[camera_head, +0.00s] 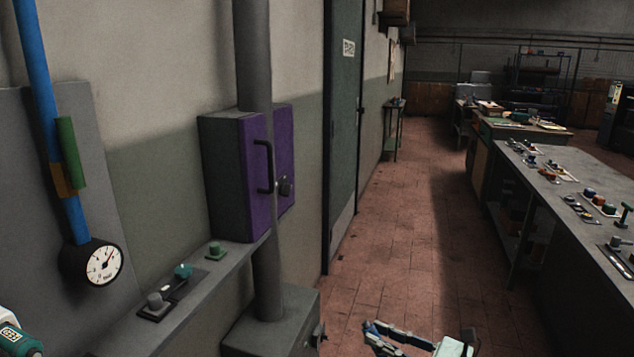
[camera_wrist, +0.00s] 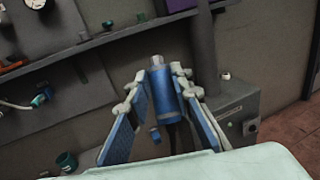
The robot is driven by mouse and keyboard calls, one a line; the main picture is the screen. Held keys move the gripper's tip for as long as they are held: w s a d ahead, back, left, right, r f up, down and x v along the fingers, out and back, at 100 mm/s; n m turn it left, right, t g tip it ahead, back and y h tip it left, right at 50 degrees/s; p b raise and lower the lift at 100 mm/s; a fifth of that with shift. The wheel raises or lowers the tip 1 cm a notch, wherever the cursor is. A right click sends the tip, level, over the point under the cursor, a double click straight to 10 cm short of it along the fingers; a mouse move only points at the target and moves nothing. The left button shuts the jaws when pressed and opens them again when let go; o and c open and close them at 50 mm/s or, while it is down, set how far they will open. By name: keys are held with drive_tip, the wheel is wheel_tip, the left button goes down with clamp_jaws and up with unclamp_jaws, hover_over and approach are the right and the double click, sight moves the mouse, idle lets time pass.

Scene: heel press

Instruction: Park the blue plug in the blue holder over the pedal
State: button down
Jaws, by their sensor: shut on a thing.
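The blue plug (camera_wrist: 160,73), a blue cylinder with a pale tip, is between the fingertips of my gripper (camera_wrist: 166,78) in the wrist view. My gripper is shut on it, and the tip points up and away from the palm. In the head view my gripper (camera_head: 385,337) is at the bottom edge, over the floor and right of the grey box; the plug cannot be made out clearly there. I cannot make out the blue holder or the pedal in either view.
A purple cabinet (camera_head: 240,170) hangs on the wall beside a grey post (camera_head: 258,60). Below are a narrow shelf (camera_head: 185,300) with knobs and a grey box (camera_head: 275,325). A long workbench (camera_head: 560,215) stands at right. The red floor (camera_head: 400,235) between is clear.

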wheel_tip(320, 180, up, 13)
drive_tip(key=p, duration=1.4)
drive_tip(key=shift+r, duration=0.15)
drive_tip(key=shift+w, duration=0.15)
